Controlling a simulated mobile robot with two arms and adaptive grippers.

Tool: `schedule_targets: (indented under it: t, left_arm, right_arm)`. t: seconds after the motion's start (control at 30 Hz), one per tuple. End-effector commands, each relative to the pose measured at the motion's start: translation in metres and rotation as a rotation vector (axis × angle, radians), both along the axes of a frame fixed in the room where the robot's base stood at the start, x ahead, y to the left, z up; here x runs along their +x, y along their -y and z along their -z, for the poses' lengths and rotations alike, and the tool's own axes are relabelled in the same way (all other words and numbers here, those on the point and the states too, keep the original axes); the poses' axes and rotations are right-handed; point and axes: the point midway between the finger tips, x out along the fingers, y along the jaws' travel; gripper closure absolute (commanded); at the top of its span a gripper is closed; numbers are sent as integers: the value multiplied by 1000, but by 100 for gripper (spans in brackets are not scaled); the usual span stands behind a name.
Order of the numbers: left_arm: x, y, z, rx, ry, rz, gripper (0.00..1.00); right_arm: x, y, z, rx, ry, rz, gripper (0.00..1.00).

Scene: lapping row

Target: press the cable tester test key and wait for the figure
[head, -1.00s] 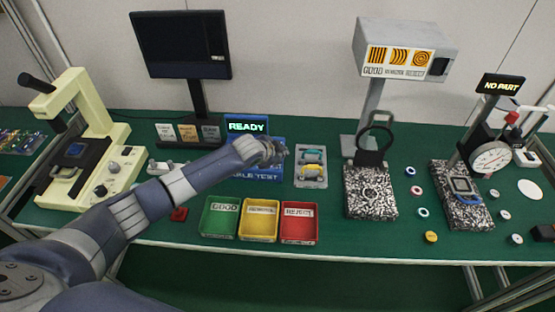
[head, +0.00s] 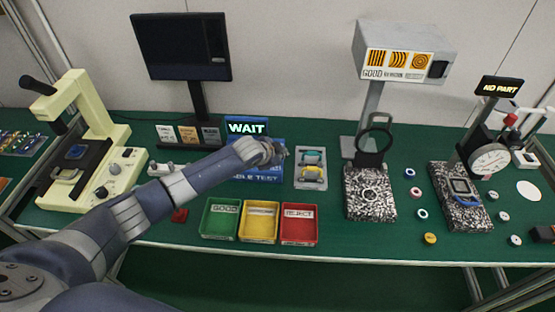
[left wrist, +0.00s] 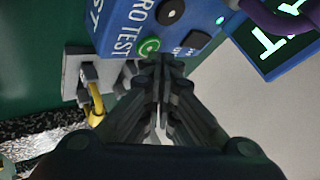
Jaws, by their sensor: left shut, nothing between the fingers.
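The blue cable tester (head: 262,178) stands at the middle of the green bench, partly hidden behind my left arm. Its display (head: 247,127) reads "WAIT". My left gripper (head: 277,152) is over the front of the tester, shut and empty. In the left wrist view the closed fingertips (left wrist: 162,62) are beside a round green-ringed key (left wrist: 148,47) on the blue tester face (left wrist: 130,30). I cannot tell whether they touch it. The lit display (left wrist: 285,45) shows at the upper right there. My right gripper is not in view.
A grey tray (head: 311,180) with yellow and teal cables stands right of the tester. Green (head: 206,231), yellow (head: 246,235) and red (head: 284,238) bins line the front edge. A cream microscope-like machine (head: 55,195) is at left. Speckled stone blocks with stands are at right.

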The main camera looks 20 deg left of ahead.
Motion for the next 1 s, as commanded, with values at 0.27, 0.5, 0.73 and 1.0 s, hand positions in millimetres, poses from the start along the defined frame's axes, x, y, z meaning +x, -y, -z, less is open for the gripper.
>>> schedule_targets:
  t: [0.27,0.5,0.73,1.0]
  left_arm:
    - [0,0,-6,0,0,0,100]
    - [0,0,-11,-1,1,1,100]
    - [0,0,-34,-1,1,1,100]
    - [0,0,-61,-1,1,1,100]
  right_arm:
    - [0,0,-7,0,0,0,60]
    - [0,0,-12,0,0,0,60]
    - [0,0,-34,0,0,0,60]
    - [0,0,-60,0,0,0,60]
